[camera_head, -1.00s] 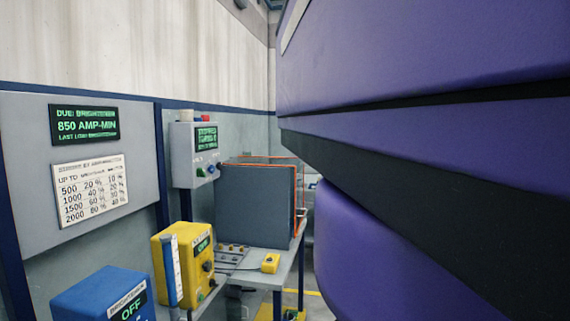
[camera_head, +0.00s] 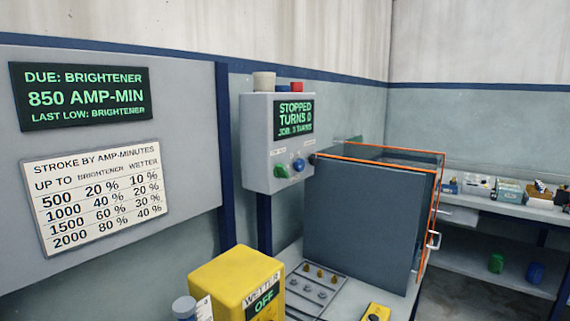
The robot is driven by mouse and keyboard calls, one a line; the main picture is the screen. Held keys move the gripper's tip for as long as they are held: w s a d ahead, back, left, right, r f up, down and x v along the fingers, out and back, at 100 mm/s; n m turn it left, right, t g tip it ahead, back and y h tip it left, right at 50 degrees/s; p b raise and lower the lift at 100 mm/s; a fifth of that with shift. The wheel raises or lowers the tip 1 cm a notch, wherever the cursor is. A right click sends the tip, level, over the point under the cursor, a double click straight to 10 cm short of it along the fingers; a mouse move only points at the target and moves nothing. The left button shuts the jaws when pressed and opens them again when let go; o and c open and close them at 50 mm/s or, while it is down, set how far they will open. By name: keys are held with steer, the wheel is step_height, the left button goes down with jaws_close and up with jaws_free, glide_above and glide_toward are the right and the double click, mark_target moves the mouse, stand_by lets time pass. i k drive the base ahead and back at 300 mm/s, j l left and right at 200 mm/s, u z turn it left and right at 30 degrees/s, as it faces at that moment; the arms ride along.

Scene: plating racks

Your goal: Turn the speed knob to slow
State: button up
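A grey control box (camera_head: 256,140) hangs on the wall at the middle of the head view. Its dark display (camera_head: 294,120) reads STOPPED, TURNS 0 and, less clearly, JOB: 3 TURNS. Below the display are a green knob (camera_head: 282,170), a blue-grey knob (camera_head: 298,166) and a small dark one (camera_head: 312,159). Their small labels cannot be read, so I cannot tell which is the speed knob or where it points. My gripper is not in view.
A large grey tank-like box (camera_head: 350,215) with an orange-edged top stands right of the control box. A yellow WETTER box (camera_head: 220,280) reading OFF is in front. A bench (camera_head: 480,205) with small items stands at the right. A due display (camera_head: 80,97) and a stroke chart (camera_head: 95,195) hang at left.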

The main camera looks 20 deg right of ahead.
mark_target(312, 159)
steer(key=l+z, duration=0.2)
steer(key=i+l, duration=0.3)
steer(key=i+l+u, duration=0.1)
steer(key=i+l, duration=0.15)
steer(key=l, duration=0.25)
steer(key=i+l, duration=0.25)
steer(key=l, duration=0.2)
steer(key=i+l, duration=0.25)
steer(key=l, duration=0.15)
steer(key=i+u, duration=0.05)
